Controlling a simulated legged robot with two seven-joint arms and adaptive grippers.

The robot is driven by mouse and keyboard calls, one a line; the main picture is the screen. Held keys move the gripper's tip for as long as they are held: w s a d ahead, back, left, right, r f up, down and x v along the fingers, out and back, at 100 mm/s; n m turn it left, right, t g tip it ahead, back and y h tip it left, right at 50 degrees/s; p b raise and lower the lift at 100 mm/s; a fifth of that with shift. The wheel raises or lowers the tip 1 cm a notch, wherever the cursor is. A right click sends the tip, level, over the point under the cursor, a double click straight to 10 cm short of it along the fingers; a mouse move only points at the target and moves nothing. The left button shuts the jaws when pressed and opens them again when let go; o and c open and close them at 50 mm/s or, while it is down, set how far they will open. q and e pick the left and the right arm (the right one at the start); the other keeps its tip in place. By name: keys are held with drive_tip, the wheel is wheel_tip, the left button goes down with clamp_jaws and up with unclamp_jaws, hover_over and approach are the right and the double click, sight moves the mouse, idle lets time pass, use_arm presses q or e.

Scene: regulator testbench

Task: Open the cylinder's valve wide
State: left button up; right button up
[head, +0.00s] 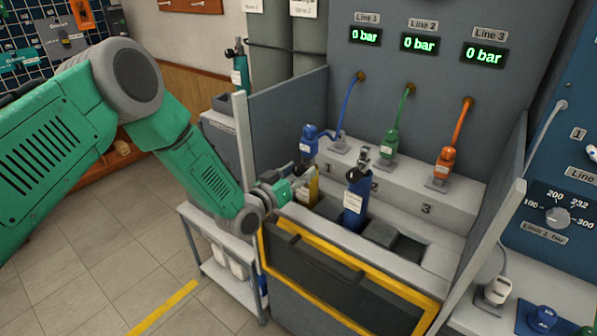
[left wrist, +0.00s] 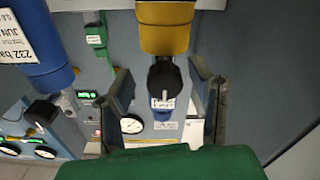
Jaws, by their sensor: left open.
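A yellow cylinder (head: 308,192) stands in the left slot of the bench, partly hidden by my gripper. In the left wrist view the yellow cylinder (left wrist: 166,38) has a black valve knob (left wrist: 164,78) at its end. My left gripper (head: 290,187) is beside the cylinder's top. In the left wrist view my left gripper (left wrist: 166,100) is open, with its fingers on either side of the knob and visible gaps to it. A blue connector (head: 309,140) with a blue hose sits just above the yellow cylinder. How far the valve is turned cannot be told. My right gripper is not in view.
A blue cylinder (head: 354,207) stands in the middle slot, close by; the right slot (head: 408,250) is empty. Green (head: 389,144) and orange (head: 445,160) connectors rest on the ledge behind. Grey side panels (head: 285,115) bound the bench. The line displays (head: 420,43) read 0 bar.

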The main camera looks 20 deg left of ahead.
use_arm(q)
drive_tip(key=c, duration=0.7)
drive_tip(key=shift+a, duration=0.1)
clamp_jaws()
drive_tip(key=shift+a+f, duration=0.1)
drive_tip(key=shift+a, duration=0.25)
